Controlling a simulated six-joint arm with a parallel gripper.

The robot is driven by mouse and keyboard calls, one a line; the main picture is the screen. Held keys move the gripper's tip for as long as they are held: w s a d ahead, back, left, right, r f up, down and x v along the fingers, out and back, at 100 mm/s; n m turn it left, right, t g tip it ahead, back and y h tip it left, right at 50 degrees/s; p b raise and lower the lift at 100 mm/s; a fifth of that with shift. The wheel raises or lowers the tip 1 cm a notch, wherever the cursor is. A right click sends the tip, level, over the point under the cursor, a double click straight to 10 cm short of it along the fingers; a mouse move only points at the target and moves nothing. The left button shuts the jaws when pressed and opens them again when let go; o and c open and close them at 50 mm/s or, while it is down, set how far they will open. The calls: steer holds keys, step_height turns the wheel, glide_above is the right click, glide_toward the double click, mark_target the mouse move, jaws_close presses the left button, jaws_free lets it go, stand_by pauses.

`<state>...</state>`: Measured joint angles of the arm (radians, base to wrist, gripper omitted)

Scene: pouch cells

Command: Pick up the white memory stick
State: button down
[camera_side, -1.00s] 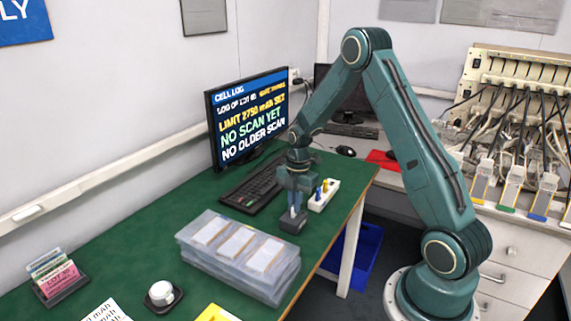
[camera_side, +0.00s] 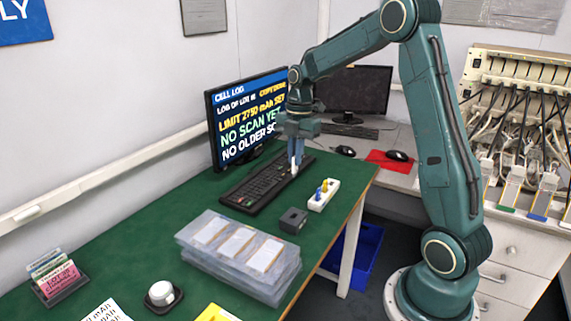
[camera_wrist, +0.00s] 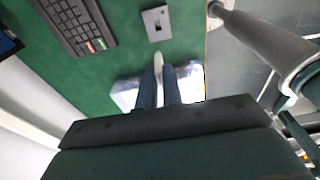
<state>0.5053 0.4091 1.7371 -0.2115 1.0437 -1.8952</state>
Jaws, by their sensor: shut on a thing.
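My gripper (camera_side: 297,158) is shut on the white memory stick (camera_side: 294,169), which points down between the fingertips, raised above the green bench in front of the keyboard. In the wrist view the white stick (camera_wrist: 158,62) shows between the two blue fingers of my gripper (camera_wrist: 160,78). The small dark block (camera_side: 293,221) stands apart on the bench below, nearer the front edge. It also shows in the wrist view (camera_wrist: 156,23) with a slot in its top, and nothing stands in it.
Stacked clear trays (camera_side: 240,269) fill the front middle. The keyboard (camera_side: 262,186) and lit monitor (camera_side: 214,125) are behind.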

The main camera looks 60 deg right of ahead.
steer(key=shift+r, duration=1.95)
